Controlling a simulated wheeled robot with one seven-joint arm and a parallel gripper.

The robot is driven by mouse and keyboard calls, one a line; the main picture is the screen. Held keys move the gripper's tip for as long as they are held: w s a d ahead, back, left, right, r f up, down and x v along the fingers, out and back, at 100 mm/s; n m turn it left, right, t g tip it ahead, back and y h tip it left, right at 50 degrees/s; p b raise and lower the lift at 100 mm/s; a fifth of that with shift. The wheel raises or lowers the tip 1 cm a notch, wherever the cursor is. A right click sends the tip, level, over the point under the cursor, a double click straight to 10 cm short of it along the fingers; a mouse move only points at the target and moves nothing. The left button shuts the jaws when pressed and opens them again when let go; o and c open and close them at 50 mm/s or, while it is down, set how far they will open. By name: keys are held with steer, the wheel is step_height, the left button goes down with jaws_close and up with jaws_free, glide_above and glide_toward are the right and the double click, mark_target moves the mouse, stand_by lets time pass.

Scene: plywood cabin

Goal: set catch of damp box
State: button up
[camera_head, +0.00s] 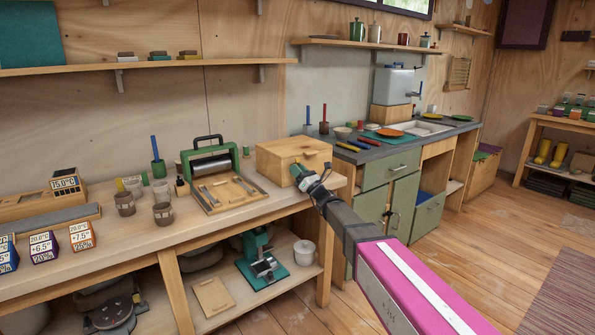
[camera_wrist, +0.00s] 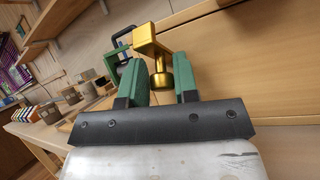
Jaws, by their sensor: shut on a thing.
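The damp box, a wooden box (camera_head: 285,152) with a lid, stands on the right end of the workbench. Its wooden front (camera_wrist: 255,65) fills the right of the wrist view. A brass catch (camera_wrist: 152,42) with a bent arm and a round knob stands out in front of the box. My gripper (camera_wrist: 168,80) is shut on the catch's knob, which sits between its green fingers. I cannot tell how the catch meets the lid.
A green roller press (camera_head: 212,165) and a wooden tray of tools (camera_head: 228,193) stand left of the box.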

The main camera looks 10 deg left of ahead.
steer(key=o, duration=0.8)
steer(key=shift+w, duration=0.15)
steer(key=v, duration=1.1)
steer(key=s+d+f+n+g+h, duration=0.5)
steer(key=s+d+f+n, duration=0.1)
steer(key=f+n, duration=0.2)
steer(key=s+d+f+n+g+h, duration=0.4)
steer(key=s+d+f+n, duration=0.15)
steer(key=f+n, duration=0.35)
steer(key=s+d+f+n+h, duration=0.3)
steer(key=d+h, duration=0.1)
steer(key=d, duration=0.4)
steer(key=s+d+f+n+g+h, duration=0.1)
steer(key=s+d+f+n+h, duration=0.1)
steer(key=d, duration=0.6)
steer(key=s+d+f+n+g+h, duration=0.1)
steer(key=s+d+f+n+h, duration=0.2)
steer(key=d+h, duration=0.3)
steer(key=s+d, duration=0.1)
steer(key=d, duration=0.2)
steer(key=shift+s+f+n+h, duration=0.3)
steer(key=shift+n, duration=0.1)
